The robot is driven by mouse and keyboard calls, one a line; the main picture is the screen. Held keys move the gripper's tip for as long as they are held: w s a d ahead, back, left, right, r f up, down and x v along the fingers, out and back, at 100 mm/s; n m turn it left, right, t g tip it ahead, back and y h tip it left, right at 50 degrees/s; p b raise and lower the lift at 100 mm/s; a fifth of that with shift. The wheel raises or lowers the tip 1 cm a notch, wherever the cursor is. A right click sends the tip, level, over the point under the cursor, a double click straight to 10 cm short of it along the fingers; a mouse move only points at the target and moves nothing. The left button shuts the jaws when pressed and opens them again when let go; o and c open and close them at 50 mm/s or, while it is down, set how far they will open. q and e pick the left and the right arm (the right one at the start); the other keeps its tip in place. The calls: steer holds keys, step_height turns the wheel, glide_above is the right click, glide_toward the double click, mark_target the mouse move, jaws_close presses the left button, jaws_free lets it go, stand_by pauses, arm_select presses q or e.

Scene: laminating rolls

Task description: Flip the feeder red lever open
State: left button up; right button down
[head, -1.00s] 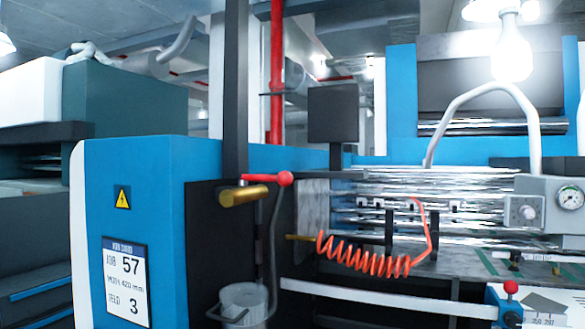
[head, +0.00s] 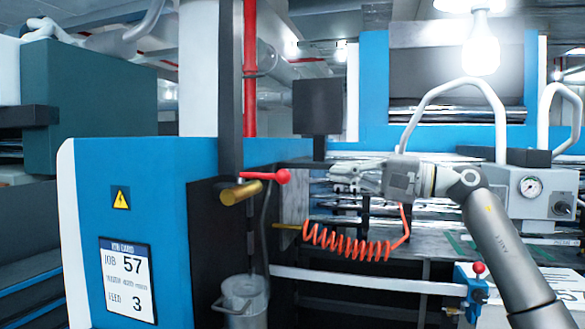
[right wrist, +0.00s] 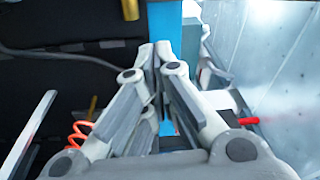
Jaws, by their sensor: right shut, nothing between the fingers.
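The red lever (head: 270,177) with a round red knob sits at the brass cylinder (head: 241,192) on a dark post of the blue machine. It points right, roughly level. My right gripper (head: 336,176) reaches in from the right, its fingers pointing left toward the knob, with a gap between them in the picture. In the right wrist view its fingers (right wrist: 160,52) are together and empty. A brass piece (right wrist: 130,9) shows at the top there, and a red piece (right wrist: 249,121) at the right; I cannot tell if that is the lever. My left gripper is out of view.
An orange coiled hose (head: 350,240) hangs below my right gripper. A clear bucket (head: 243,297) hangs under the post. A grey gauge box (head: 540,192) and a blue box with a red knob (head: 472,284) stand at the right. Shiny rollers lie behind my gripper.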

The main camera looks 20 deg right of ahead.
mark_target(263, 176)
steer(key=shift+d+r, duration=0.1)
stand_by(0.3)
steer(key=p+x, duration=0.5)
steer(key=x, duration=0.5)
steer(key=s, duration=0.1)
steer(key=s+a, duration=0.1)
steer(key=s+p, duration=0.1)
steer(key=shift+s+a+f, duration=0.3)
steer(key=shift+a+f, duration=0.05)
steer(key=shift+f, duration=0.05)
steer(key=shift+d, duration=0.1)
